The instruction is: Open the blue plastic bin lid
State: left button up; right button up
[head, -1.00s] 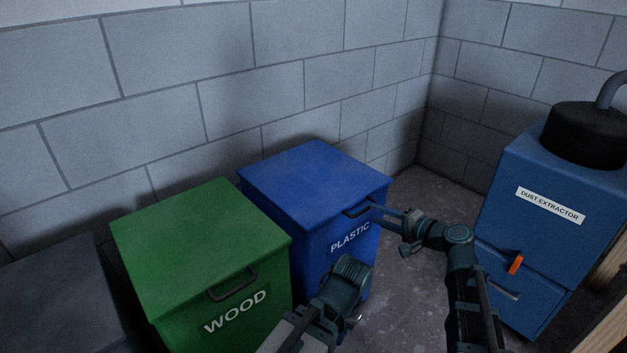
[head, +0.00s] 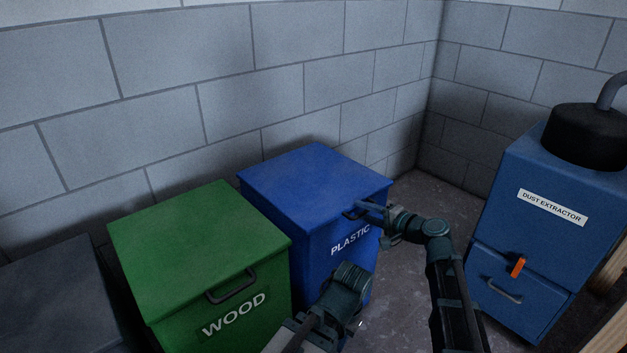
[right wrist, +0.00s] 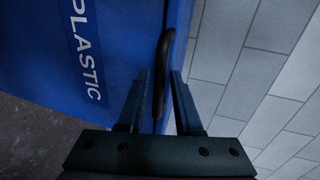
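The blue plastic bin (head: 325,255) stands against the wall with its lid (head: 310,180) shut. Its dark handle (head: 350,215) is at the lid's front edge, above the white PLASTIC label; the handle also shows in the right wrist view (right wrist: 164,65). My right gripper (head: 364,208) is at this handle. In the right wrist view its two fingers (right wrist: 160,88) are apart, one on each side of the handle, with narrow gaps showing. Part of my left arm covers the bin's lower front; its fingers do not show.
A green WOOD bin (head: 195,245) stands close on the left, with a dark grey bin (head: 60,300) beyond it. A blue dust extractor (head: 545,215) stands at the right. Bare floor (head: 445,195) lies between it and the blue bin.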

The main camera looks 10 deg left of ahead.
grip_shut()
notch_tip(320, 180, up, 8)
jog(key=a+g+h+p, duration=0.1)
jog(key=p, duration=1)
jog(key=shift+w, duration=0.3)
